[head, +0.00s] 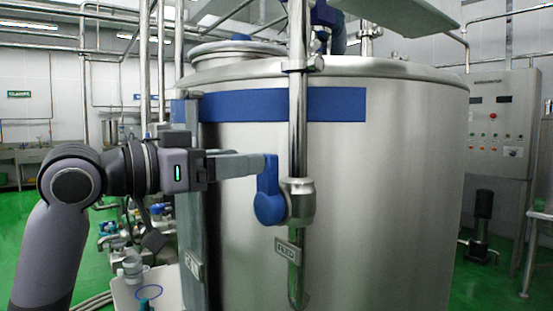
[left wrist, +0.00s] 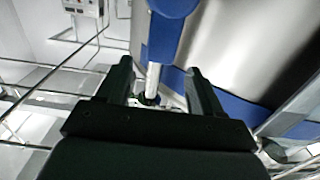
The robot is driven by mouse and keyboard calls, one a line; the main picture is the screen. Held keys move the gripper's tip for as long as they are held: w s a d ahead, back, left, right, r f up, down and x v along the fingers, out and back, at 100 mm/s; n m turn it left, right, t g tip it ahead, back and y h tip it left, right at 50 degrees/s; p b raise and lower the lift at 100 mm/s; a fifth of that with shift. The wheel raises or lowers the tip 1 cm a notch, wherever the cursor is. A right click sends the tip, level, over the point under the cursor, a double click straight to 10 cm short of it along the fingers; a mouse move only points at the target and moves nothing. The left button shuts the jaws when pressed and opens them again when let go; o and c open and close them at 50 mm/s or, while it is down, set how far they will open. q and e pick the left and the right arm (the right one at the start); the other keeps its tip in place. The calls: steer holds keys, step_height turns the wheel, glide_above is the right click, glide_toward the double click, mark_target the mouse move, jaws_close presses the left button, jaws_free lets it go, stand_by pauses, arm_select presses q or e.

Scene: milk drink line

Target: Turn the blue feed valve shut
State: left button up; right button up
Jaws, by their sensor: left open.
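The blue feed valve handle (head: 268,192) points up beside the vertical steel pipe (head: 298,110). Its rounded lower end joins the steel valve body (head: 300,200). A small tag reading FEED (head: 288,251) hangs on the pipe below. My left gripper (head: 258,164) reaches in from the left, its fingertips at the handle's upper end; contact is unclear. In the left wrist view the fingers (left wrist: 160,80) are apart, with the blue handle (left wrist: 163,38) ahead of the gap between them. My right gripper is not in view.
The large steel tank (head: 390,190) with a blue band (head: 335,104) stands close behind the valve. A vertical grey post (head: 189,215) stands left of it, below my left gripper. A control cabinet (head: 500,120) is at the right. Green floor shows on both sides.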

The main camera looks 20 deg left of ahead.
mark_target(267, 154)
arm_select(q)
steer(key=x, duration=0.5)
steer(key=shift+p, duration=0.4)
steer(key=shift+w+d, duration=0.35)
steer(key=shift+d, duration=0.05)
steer(key=shift+c, duration=0.3)
